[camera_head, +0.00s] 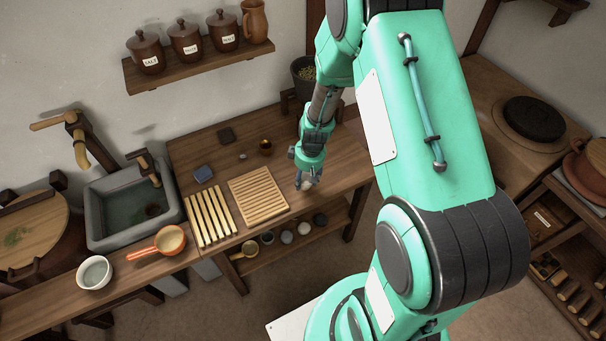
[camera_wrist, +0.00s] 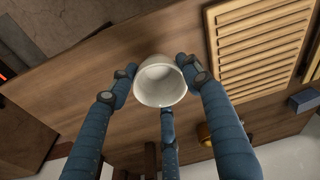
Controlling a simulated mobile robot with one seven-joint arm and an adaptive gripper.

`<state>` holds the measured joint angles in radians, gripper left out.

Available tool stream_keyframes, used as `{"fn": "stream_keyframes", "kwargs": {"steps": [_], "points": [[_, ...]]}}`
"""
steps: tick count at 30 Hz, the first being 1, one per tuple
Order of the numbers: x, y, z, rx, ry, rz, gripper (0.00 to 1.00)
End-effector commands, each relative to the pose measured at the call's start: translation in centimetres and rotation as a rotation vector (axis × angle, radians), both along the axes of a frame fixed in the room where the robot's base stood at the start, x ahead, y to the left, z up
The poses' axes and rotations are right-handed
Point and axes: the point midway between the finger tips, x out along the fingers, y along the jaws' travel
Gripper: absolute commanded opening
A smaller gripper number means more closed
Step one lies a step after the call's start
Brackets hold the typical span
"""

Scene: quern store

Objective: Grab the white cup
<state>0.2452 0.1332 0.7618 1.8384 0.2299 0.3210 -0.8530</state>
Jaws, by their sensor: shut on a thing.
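The white cup (camera_wrist: 160,82) sits between the three blue fingers of my gripper (camera_wrist: 158,85) in the wrist view. The fingers are shut on its sides, and its hollow opening shows toward the camera. In the head view my gripper (camera_head: 306,181) is over the right part of the wooden table, to the right of the slatted board. There the cup is a small pale shape between the fingertips, mostly hidden. I cannot tell whether the cup touches the tabletop.
A slatted wooden board (camera_head: 258,195) and a rack of pale bars (camera_head: 211,215) lie left of my gripper. A small amber cup (camera_head: 265,146) and a blue block (camera_head: 203,173) stand behind. A white bowl (camera_head: 95,272) and an orange-handled pan (camera_head: 170,240) stand at the left.

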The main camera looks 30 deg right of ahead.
Motion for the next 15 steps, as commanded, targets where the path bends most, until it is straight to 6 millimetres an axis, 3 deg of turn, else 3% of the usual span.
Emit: {"fn": "stream_keyframes", "kwargs": {"steps": [15], "points": [[-9.2, 1.8, 1.0, -0.001, -0.003, -0.001, 0.21]]}}
